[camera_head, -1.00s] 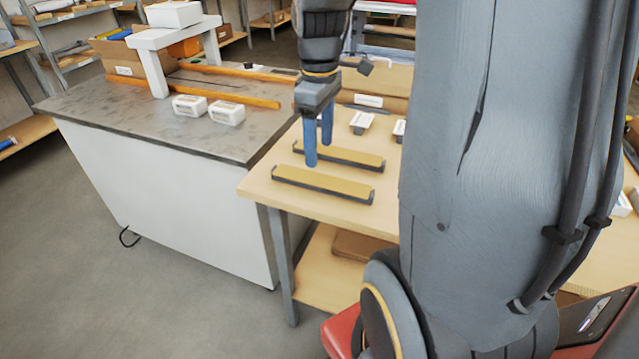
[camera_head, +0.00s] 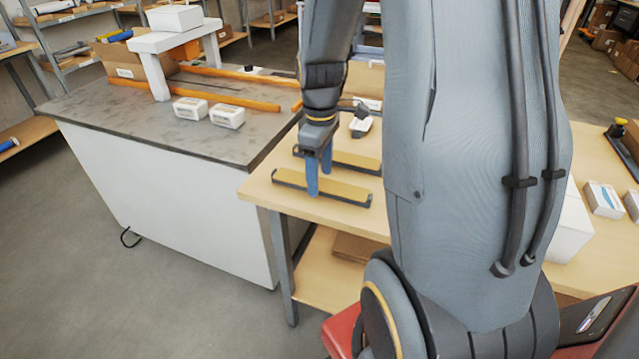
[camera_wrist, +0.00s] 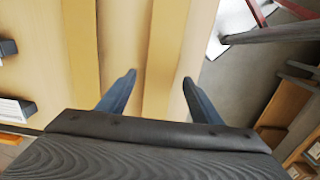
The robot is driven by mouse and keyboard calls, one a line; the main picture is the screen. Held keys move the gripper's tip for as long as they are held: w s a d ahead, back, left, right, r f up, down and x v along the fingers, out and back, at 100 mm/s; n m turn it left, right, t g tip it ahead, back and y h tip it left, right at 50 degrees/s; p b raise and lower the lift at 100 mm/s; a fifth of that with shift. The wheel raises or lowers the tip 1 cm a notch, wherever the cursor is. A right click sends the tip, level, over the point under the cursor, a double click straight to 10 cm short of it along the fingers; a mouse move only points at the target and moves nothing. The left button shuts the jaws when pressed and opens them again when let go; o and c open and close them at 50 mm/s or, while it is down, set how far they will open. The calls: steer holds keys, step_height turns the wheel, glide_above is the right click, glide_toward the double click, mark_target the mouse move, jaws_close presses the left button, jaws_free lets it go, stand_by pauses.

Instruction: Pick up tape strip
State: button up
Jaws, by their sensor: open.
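Two tan tape strips with dark end pieces lie parallel on the wooden table. The front strip (camera_head: 345,193) is near the table's front edge; the back strip (camera_head: 357,162) lies behind it. My gripper (camera_head: 319,178) is open and points down at the front strip, with its blue fingers overlapping part of it in the head view. In the wrist view the front strip (camera_wrist: 165,55) runs between the fingertips of my gripper (camera_wrist: 159,78), and the back strip (camera_wrist: 81,45) is to the left. Nothing is held. I cannot tell the exact gap between fingertips and strip.
A grey-topped cabinet (camera_head: 110,110) stands left of the wooden table (camera_head: 262,188), with two small white boxes (camera_head: 227,117), an orange rail (camera_head: 215,97) and a white stand (camera_head: 160,75). A small labelled item (camera_head: 361,126) lies behind the strips. My arm hides the table's middle.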

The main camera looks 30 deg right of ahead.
steer(key=c, duration=1.1)
